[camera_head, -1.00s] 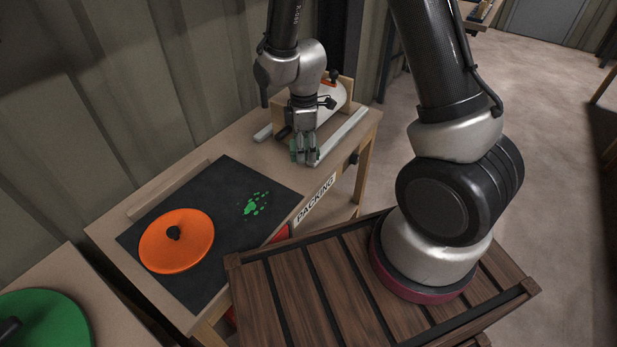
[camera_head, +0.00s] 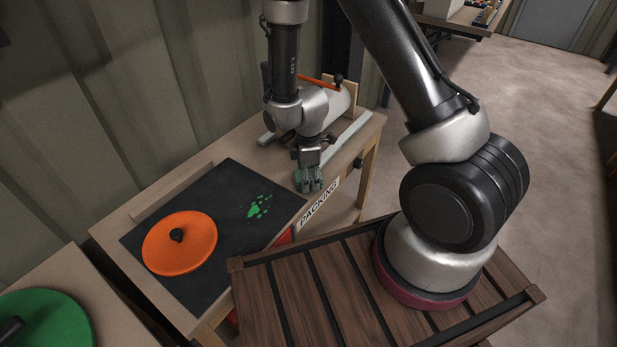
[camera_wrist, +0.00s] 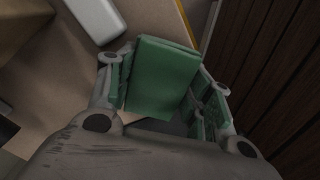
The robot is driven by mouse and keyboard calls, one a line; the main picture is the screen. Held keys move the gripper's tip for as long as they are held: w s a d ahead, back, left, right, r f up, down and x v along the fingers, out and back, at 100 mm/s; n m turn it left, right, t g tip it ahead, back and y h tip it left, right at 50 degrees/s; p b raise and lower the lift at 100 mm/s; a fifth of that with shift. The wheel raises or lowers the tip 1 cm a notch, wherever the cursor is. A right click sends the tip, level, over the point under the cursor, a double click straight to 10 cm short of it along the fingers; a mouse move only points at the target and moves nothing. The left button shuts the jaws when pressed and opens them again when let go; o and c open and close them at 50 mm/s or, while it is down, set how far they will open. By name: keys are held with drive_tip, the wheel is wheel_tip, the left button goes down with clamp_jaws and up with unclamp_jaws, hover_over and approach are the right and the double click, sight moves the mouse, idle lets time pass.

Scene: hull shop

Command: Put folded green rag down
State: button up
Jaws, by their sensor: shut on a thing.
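The folded green rag (camera_wrist: 162,75) is a flat green block between the fingers of my gripper (camera_wrist: 165,95) in the wrist view. My gripper is shut on it. In the head view my gripper (camera_head: 309,184) points down over the right part of the packing bench (camera_head: 262,140), close to the front edge and the PACKING label (camera_head: 319,203). The rag is mostly hidden by the fingers there. I cannot tell whether the rag touches the bench top.
A dark mat (camera_head: 225,184) with green spots (camera_head: 259,207) lies left of my gripper. An orange disc (camera_head: 180,252) with a black knob rests on it. A white roll (camera_head: 335,103) in a wooden holder stands behind my gripper. A green disc (camera_head: 55,318) is at lower left.

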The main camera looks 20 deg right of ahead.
drive_tip(key=shift+f, duration=0.2)
drive_tip(key=shift+o, duration=0.4)
drive_tip(key=shift+s+f, duration=0.2)
drive_tip(key=shift+f, duration=0.15)
drive_tip(key=o, duration=1)
drive_tip(key=shift+w+f, duration=0.15)
drive_tip(key=shift+c, duration=0.2)
drive_tip(key=s+d+r+m+t, duration=0.1)
drive_tip(key=d+r+m, duration=0.1)
drive_tip(key=r, duration=1)
drive_tip(key=d+r+m, duration=0.2)
drive_tip(key=r, duration=1)
drive_tip(key=s+d+r+m+t, duration=0.1)
drive_tip(key=s+d+r+m, duration=0.4)
drive_tip(key=s+r, duration=0.3)
drive_tip(key=s+d+r+m+t, duration=0.2)
drive_tip(key=s+d+r+m, duration=0.4)
drive_tip(key=s, duration=0.4)
wheel_tip(320, 180, up, 3)
drive_tip(key=shift+f+m, duration=0.15)
drive_tip(key=shift+m, duration=0.45)
